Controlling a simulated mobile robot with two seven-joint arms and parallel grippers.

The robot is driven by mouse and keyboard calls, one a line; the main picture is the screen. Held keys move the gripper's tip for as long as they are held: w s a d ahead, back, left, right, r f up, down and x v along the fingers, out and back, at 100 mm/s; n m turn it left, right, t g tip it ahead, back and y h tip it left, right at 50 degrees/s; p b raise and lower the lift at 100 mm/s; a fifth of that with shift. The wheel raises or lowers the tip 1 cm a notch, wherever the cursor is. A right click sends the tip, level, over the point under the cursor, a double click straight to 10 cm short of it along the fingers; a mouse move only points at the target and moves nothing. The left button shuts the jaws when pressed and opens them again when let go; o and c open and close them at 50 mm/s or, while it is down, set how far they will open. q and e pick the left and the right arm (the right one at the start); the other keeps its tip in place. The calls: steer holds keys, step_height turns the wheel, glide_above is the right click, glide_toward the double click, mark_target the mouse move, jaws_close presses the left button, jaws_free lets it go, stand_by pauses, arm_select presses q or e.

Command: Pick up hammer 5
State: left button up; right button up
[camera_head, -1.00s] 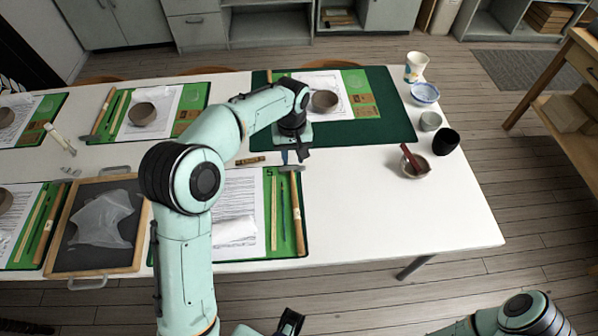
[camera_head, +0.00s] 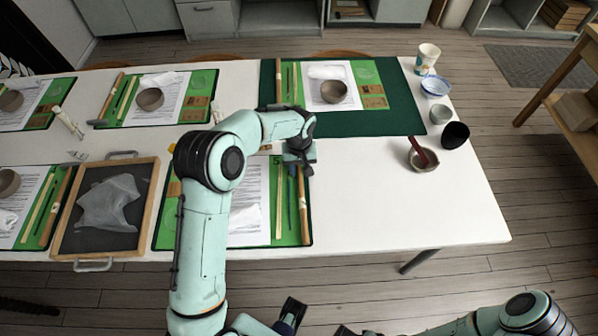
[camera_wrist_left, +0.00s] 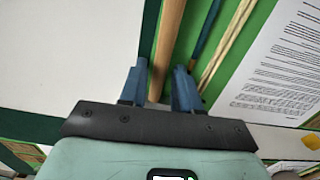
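Hammer 5 lies on the green mat (camera_head: 161,228) labelled 5 at the table's front edge, its wooden handle (camera_head: 304,212) along the mat's right side. My left gripper (camera_head: 304,171) is over the upper end of the hammer and hides its head. In the left wrist view the wooden handle (camera_wrist_left: 170,35) runs between the two blue fingertips of the open left gripper (camera_wrist_left: 158,82), with gaps at the sides. I cannot tell how far the fingers are above the mat. My right arm (camera_head: 525,308) is low at the bottom right; its gripper is not clear.
A blue tool (camera_wrist_left: 205,35) and a pale stick (camera_wrist_left: 228,45) lie close beside the handle. A printed sheet (camera_head: 248,190) covers the mat's middle. A framed dark tray (camera_head: 147,215) stands left. The white table right of the mat is clear up to a bowl (camera_head: 424,166) with a red-brown tool.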

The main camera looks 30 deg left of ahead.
arm_select(q)
jaws_close()
